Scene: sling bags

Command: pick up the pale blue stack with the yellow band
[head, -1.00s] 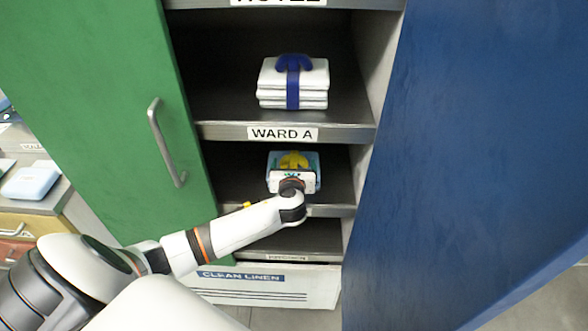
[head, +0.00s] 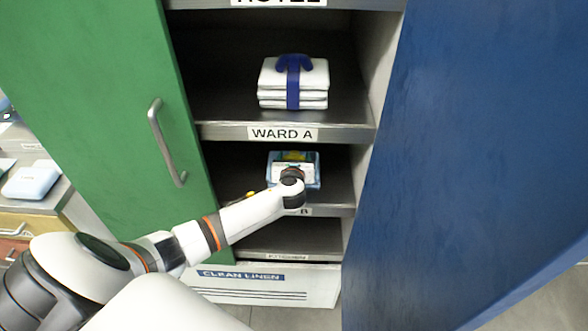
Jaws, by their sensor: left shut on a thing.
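The pale blue stack (head: 312,158) sits in the cabinet on the shelf below the WARD A label. A bit of its yellow band (head: 294,156) shows on top. My left gripper (head: 293,166) reaches in from the front and is shut on the stack's yellow band. The gripper body and wrist hide the stack's front and the fingertips. I cannot tell whether the stack touches the shelf. My right gripper is out of view.
A white stack with a dark blue band (head: 293,82) lies on the WARD A shelf (head: 225,131) above. A green door (head: 100,90) stands open at left and a blue door (head: 470,150) at right. A CLEAN LINEN bin (head: 265,287) is below.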

